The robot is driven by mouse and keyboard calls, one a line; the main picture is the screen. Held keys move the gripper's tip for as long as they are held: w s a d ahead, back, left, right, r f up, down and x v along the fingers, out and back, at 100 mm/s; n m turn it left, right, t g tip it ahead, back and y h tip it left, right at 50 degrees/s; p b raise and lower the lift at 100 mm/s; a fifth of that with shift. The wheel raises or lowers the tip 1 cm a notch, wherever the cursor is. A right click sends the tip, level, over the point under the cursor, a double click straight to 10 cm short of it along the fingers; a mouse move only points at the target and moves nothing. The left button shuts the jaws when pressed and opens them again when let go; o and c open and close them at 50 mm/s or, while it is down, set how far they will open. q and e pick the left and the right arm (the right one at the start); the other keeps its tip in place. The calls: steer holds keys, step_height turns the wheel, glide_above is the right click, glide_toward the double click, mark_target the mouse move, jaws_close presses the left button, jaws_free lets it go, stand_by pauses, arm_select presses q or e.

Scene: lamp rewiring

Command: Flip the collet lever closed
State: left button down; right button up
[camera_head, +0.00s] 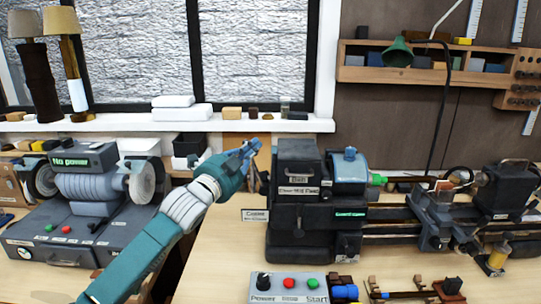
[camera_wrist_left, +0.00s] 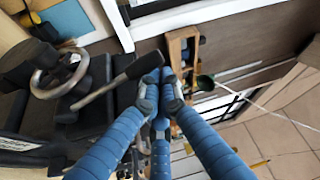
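The collet lever (camera_wrist_left: 103,92) shows in the left wrist view as a metal rod with a dark handle, running from a chrome ring up to my fingertips. My left gripper (camera_wrist_left: 161,82) has its blue fingers drawn together, with the tips at the handle's end. I cannot tell whether they touch or only overlap it in the picture. In the head view my left gripper (camera_head: 246,152) is raised just left of the dark lathe headstock (camera_head: 298,178). The lever is not clear there. My right gripper is not in view.
A grinder (camera_head: 95,185) marked "No power" stands on the left bench. A control box (camera_head: 288,287) with red and green buttons sits in front of the lathe. The lathe bed (camera_head: 400,228) runs right. A wooden shelf (camera_head: 425,75) hangs on the wall behind.

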arm_select(q)
steer(key=shift+a+f+n+t+y+b, duration=0.15)
steer(key=shift+a+f+n+t+b, duration=0.3)
steer(key=shift+a+n+b, duration=0.45)
steer(key=shift+a+f+n+t+y+b, duration=0.1)
steer(key=shift+a+f+n+t+b, duration=0.3)
steer(key=shift+a+n+b, duration=0.55)
steer(key=shift+a+f+n+t+y+b, duration=0.15)
steer(key=shift+a+f+n+t+b, duration=0.3)
steer(key=shift+a+n+b, duration=0.5)
steer(key=shift+r+p, duration=0.1)
steer(key=shift+p, duration=0.25)
